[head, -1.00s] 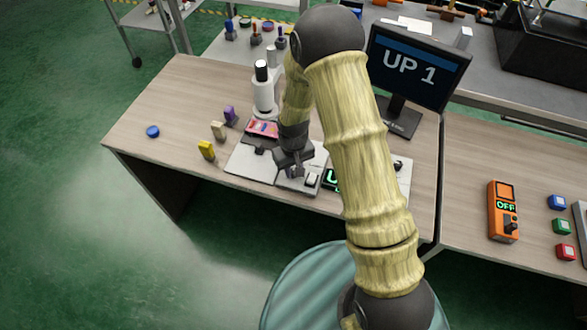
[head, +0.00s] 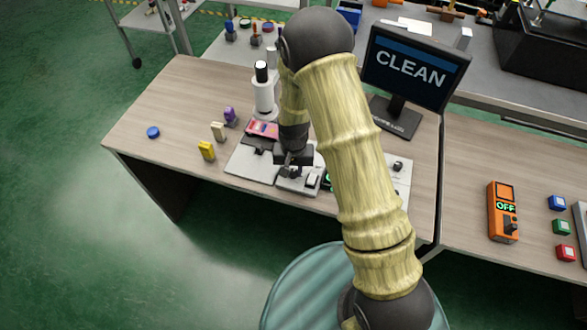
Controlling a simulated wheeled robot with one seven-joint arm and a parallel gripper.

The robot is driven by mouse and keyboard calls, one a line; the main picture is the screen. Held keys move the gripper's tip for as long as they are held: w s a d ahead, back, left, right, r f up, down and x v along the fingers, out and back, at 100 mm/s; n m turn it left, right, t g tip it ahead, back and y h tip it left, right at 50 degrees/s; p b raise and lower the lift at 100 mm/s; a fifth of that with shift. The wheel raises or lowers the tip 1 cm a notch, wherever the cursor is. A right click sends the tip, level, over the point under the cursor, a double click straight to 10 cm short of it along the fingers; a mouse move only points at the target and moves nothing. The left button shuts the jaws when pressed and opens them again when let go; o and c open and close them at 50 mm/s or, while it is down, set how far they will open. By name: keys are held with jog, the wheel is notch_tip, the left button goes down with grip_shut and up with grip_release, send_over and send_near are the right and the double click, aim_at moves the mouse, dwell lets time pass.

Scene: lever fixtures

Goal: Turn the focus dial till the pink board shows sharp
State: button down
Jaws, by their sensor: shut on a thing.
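My gripper (head: 293,170) is down at the base plate (head: 249,166) on the wooden bench, shut on the focus dial, which the fingers almost wholly hide. The pink board (head: 262,129) lies at the back of the plate, left of my gripper, under a white microscope-like column (head: 264,95). The monitor (head: 411,68) at the back right reads "CLEAN". A green-lit display beside the dial is mostly covered by my arm.
Yellow (head: 206,150), cream (head: 218,131) and purple (head: 230,115) pieces stand left of the plate. A blue disc (head: 153,132) lies farther left. An orange box (head: 503,212) reading "OFF" is on the right bench.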

aim_at(293, 171)
jog(key=shift+w, duration=0.1)
jog(key=c, duration=1.2)
grip_release()
jog(key=shift+c, duration=0.2)
notch_tip(293, 171, up, 17)
jog(key=shift+r, duration=0.2)
